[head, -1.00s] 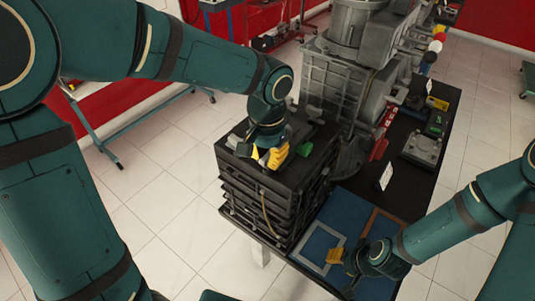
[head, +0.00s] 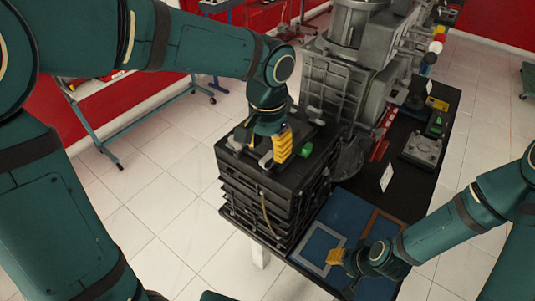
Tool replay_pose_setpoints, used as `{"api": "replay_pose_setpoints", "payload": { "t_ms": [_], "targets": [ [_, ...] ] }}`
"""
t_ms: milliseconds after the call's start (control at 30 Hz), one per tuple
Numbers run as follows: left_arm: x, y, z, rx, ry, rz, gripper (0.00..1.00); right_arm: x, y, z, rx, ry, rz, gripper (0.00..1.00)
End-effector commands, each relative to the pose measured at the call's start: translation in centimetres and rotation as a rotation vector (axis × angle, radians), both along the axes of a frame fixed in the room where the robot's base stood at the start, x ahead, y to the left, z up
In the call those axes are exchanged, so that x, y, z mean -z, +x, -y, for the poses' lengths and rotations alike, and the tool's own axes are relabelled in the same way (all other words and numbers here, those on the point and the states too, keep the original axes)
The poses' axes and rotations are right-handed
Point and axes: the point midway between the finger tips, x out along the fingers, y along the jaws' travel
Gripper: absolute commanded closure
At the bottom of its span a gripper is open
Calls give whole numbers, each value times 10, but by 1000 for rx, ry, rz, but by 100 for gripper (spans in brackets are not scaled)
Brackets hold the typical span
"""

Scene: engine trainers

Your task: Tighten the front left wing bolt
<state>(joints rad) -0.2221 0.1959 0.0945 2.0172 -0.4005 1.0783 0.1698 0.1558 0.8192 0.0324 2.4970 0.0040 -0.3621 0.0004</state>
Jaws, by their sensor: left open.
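The black stacked block (head: 262,190) stands on the table in the middle of the head view. Small grey wing-shaped pieces show on its top, one near the front corner (head: 266,161) and one at the left corner (head: 234,145). A green piece (head: 305,149) sits at the right of the top. My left gripper (head: 281,149), with yellow fingers, is open, just above the block top between the front grey piece and the green piece. Whether it touches either is unclear. My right gripper (head: 337,257) is low over the blue mat; its fingers are too small to read.
A large grey engine (head: 350,75) stands right behind the block. The blue mat (head: 335,215) carries a light frame (head: 318,243) and a brown frame (head: 375,225). A white card (head: 386,178) and a grey metal part (head: 421,149) are on the dark tabletop.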

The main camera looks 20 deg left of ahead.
Motion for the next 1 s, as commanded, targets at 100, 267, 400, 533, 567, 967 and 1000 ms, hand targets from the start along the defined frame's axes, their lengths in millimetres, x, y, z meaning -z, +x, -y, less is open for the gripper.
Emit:
{"api": "replay_pose_setpoints", "payload": {
  "t_ms": [100, 267, 400, 533, 567, 967, 1000],
  "targets": [
    [-27, 1, 0, 0, -2, 5, 54, 0, 0, 0, 0, 0, 0, 61],
    [-57, 0, 0, 0, -2, 2, 54, 0, 0, 0, 0, 0, 0, 61],
    [-74, 0, 0, 0, -1, 1, 54, 0, 0, 0, 0, 0, 0, 61],
    [-83, 0, 0, 1, -1, -1, 54, 0, 0, 0, 0, 0, 0, 61],
    [-84, 0, 0, 1, -1, -1, 54, 0, 0, 0, 0, 0, 0, 61],
    [-85, 0, 0, 0, 0, -2, 54, 0, 0, 0, 0, 0, 0, 61],
    [-84, 0, 0, 0, 0, -2, 54, 0, 0, 0, 0, 0, 0, 61]
  ]
}}
